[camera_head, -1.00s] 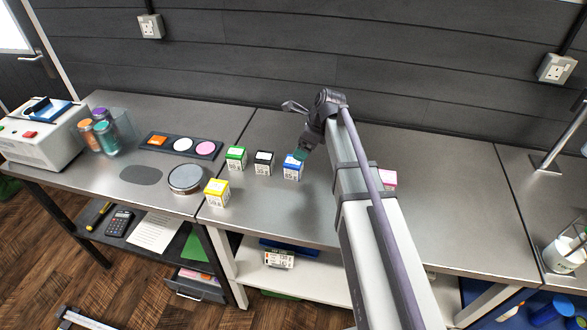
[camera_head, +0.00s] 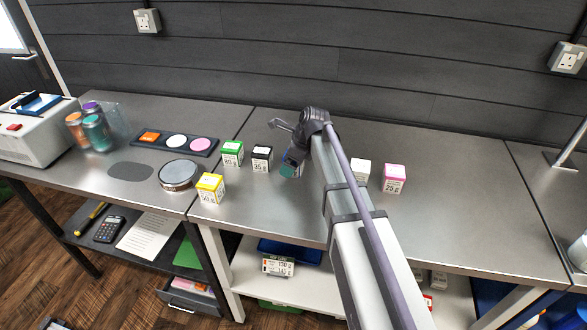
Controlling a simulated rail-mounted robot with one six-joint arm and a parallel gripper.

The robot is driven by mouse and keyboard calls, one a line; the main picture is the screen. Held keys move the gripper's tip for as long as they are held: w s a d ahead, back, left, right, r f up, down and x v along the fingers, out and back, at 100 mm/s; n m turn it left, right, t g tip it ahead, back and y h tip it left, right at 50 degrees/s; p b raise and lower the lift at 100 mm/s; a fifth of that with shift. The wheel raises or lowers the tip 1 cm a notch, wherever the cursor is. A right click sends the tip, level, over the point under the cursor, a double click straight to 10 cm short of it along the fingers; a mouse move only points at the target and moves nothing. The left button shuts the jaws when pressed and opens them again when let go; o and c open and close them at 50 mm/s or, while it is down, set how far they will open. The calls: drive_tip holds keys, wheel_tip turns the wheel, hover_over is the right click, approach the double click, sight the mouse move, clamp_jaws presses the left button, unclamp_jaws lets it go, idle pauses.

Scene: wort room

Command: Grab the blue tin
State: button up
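The opening between the fingers is hidden. Left of the gripper are the black tin (camera_head: 262,159) and the green tin (camera_head: 232,154). The yellow tin (camera_head: 210,188) stands nearer the front edge.
Right of my arm stand a white-topped tin (camera_head: 360,173) and a pink tin (camera_head: 394,179). A round silver dish (camera_head: 178,176) and a dark tray (camera_head: 202,146) with coloured pieces lie to the left. The bench front right of the yellow tin is clear.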

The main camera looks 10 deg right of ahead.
drive_tip(key=c, duration=1.1)
drive_tip(key=shift+o, duration=0.2)
drive_tip(key=shift+r, duration=0.1)
